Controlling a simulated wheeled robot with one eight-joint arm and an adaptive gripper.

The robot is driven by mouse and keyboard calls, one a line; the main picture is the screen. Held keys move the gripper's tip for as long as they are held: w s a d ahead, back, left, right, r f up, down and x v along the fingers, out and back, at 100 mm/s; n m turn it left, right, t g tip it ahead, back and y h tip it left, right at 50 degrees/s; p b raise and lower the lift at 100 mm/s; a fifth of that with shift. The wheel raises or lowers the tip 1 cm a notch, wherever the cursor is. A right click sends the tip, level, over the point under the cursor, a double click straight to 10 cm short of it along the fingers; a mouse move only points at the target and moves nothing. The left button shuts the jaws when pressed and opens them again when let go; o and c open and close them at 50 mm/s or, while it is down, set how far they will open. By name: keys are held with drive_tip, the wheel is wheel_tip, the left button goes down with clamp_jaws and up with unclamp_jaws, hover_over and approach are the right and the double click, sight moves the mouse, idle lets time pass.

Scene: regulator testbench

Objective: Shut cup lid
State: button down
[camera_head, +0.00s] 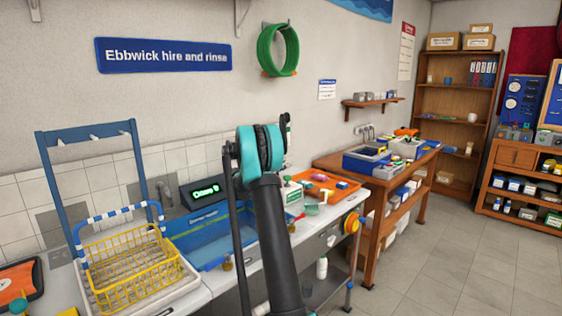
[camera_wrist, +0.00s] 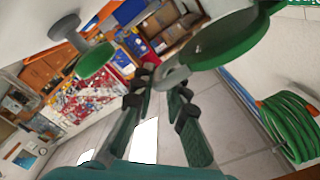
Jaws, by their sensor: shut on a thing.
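In the wrist view my gripper (camera_wrist: 162,84) points away from the camera, its two fingers close together at the tips. A grey part like a ring or tab (camera_wrist: 172,78) sits at the fingertips, and they are shut on it. It adjoins a grey piece with a round green face (camera_wrist: 222,42) at the top, cut off by the frame edge. A smaller green disc (camera_wrist: 95,60) with a grey stem shows to the left, apart from the fingers. I cannot tell which piece is the cup and which the lid. My arm hides the gripper in the head view.
A yellow wire basket (camera_head: 130,265) and a blue sink tray (camera_head: 200,240) stand on the left counter. An orange tray (camera_head: 320,183) lies beyond my arm. A green hose coil (camera_head: 278,50) hangs on the wall. The floor at the right is clear.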

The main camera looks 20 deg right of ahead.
drive_tip(key=shift+w+a+f+m, duration=0.1)
drive_tip(key=shift+f+m, duration=0.5)
drive_tip(key=shift+f, duration=0.05)
drive_tip(key=c, duration=1.6)
unclamp_jaws()
drive_tip(key=shift+f, duration=0.15)
drive_tip(key=shift+w, duration=0.1)
drive_tip(key=v, duration=1.2)
